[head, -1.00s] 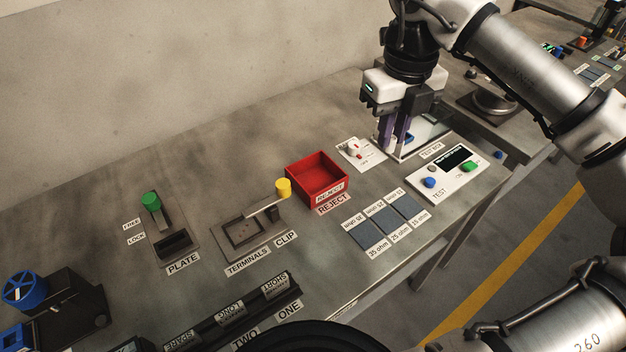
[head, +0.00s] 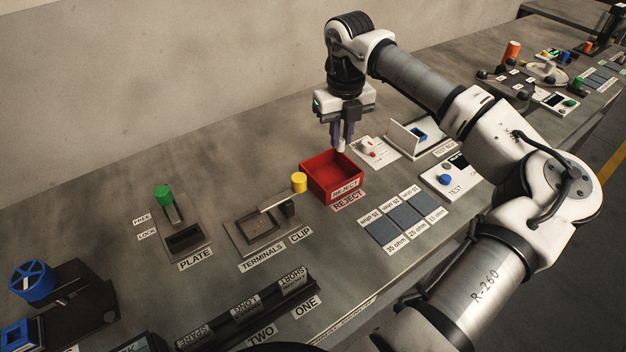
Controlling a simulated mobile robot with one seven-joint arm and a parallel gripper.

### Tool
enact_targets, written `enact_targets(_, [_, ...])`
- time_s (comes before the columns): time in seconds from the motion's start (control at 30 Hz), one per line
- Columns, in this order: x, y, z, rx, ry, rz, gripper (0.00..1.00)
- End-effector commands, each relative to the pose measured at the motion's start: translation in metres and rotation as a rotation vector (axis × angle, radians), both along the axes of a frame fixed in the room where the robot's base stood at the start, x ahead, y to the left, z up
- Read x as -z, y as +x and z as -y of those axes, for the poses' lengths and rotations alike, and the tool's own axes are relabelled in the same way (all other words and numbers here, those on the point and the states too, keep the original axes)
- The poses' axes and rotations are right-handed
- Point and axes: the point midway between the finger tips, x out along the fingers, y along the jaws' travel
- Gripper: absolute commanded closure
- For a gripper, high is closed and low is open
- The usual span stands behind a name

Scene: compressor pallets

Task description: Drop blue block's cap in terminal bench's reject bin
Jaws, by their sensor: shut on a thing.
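My gripper (head: 342,140) points down above the back right part of the red reject bin (head: 331,190). It is shut on a small white cap (head: 341,146), which shows at the fingertips; the purple fingers hide most of it. The bin is open at the top, and the part of its floor that shows looks empty. A blue block (head: 418,134) sits in the white-walled test box (head: 408,144), to the right of my gripper and apart from it.
A white switch panel (head: 372,151) stands between bin and test box. The test panel (head: 440,182) and dark resistor pads (head: 403,215) lie to the right and front. A yellow-knobbed clip (head: 299,182) stands close to the bin's left side.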

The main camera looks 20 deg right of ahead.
Motion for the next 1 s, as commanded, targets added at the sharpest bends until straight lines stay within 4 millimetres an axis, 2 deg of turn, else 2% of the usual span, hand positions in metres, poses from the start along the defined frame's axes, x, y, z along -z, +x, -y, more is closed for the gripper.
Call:
enact_targets(0.5, [0.053, 0.000, 0.000, -0.001, 0.001, 0.000, 1.00])
enact_targets(0.87, [0.057, 0.000, -0.001, -0.001, 0.000, 0.000, 1.00])
enact_targets(0.9, [0.057, 0.000, -0.001, -0.001, 0.000, 0.000, 0.81])
enact_targets(1.0, [0.057, 0.000, -0.001, -0.001, 0.000, 0.000, 0.68])
